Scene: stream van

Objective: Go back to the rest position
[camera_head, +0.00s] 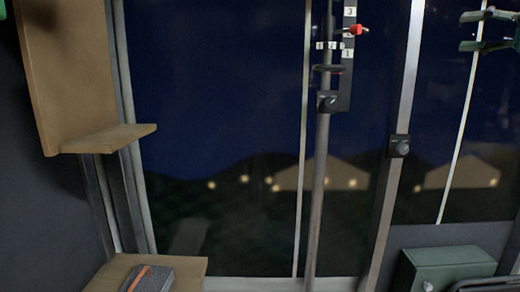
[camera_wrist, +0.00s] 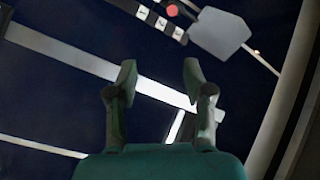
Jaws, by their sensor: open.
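My gripper (camera_head: 469,31) is at the top right edge of the head view, its two green fingers spread apart and pointing left. In the wrist view, my gripper (camera_wrist: 160,77) shows two separated fingertips with nothing between them. It is well to the right of a dark numbered strip (camera_head: 345,82) with a red knob (camera_head: 356,30) in the head view. The red knob also shows in the wrist view (camera_wrist: 172,10), beyond the fingertips. The rest of my arm is out of the head view.
A wooden shelf (camera_head: 110,138) is at left, with a grey box (camera_head: 152,278) on a lower board. A green box (camera_head: 447,267) sits at bottom right.

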